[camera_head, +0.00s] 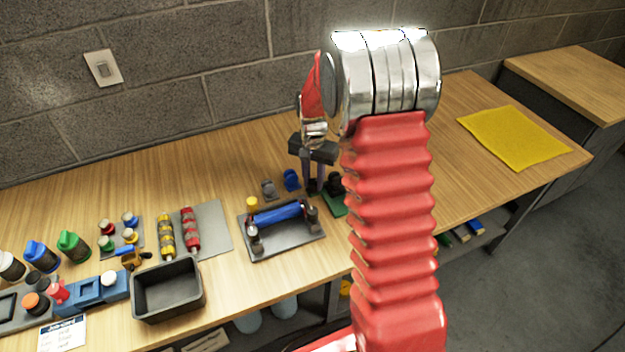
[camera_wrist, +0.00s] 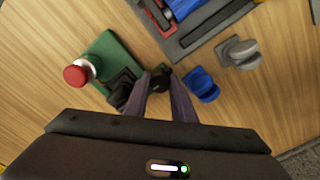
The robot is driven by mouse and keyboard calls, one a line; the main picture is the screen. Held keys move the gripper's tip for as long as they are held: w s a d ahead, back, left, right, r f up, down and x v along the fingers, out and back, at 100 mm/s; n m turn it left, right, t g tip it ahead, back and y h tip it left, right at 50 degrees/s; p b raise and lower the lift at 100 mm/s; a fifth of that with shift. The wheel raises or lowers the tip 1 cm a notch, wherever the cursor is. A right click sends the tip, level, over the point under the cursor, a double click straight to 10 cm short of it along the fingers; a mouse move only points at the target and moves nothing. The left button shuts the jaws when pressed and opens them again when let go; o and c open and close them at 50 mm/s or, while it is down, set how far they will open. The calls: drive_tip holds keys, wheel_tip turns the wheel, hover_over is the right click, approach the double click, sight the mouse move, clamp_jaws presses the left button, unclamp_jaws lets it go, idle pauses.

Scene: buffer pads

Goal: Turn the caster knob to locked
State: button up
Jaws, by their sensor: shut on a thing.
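My gripper (camera_wrist: 163,88) points down at the bench, its two fingers close together around a small dark knob-like piece (camera_wrist: 160,74). Most of that piece is hidden by the fingers. Just left of it in the wrist view is a black block (camera_wrist: 121,88) on a green plate (camera_wrist: 116,54), which also bears a red-topped knob (camera_wrist: 76,75) on a pale collar. I cannot tell for certain which part is the caster knob or how it is turned. In the head view my gripper (camera_head: 315,186) is low over the bench, beside the green plate (camera_head: 335,207).
A blue piece (camera_wrist: 202,85) and a grey piece (camera_wrist: 241,53) stand close to the right of my fingers. A grey fixture with a blue cylinder (camera_head: 281,214) is nearby. A black bin (camera_head: 168,290) stands left. The bench around the yellow cloth (camera_head: 513,137) is clear.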

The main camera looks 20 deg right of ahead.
sight(313, 181)
drive_tip(key=o, duration=1.1)
drive_tip(key=shift+c, duration=0.2)
drive_tip(key=shift+r, duration=0.1)
wheel_tip(313, 181, up, 14)
drive_tip(key=shift+f, duration=0.25)
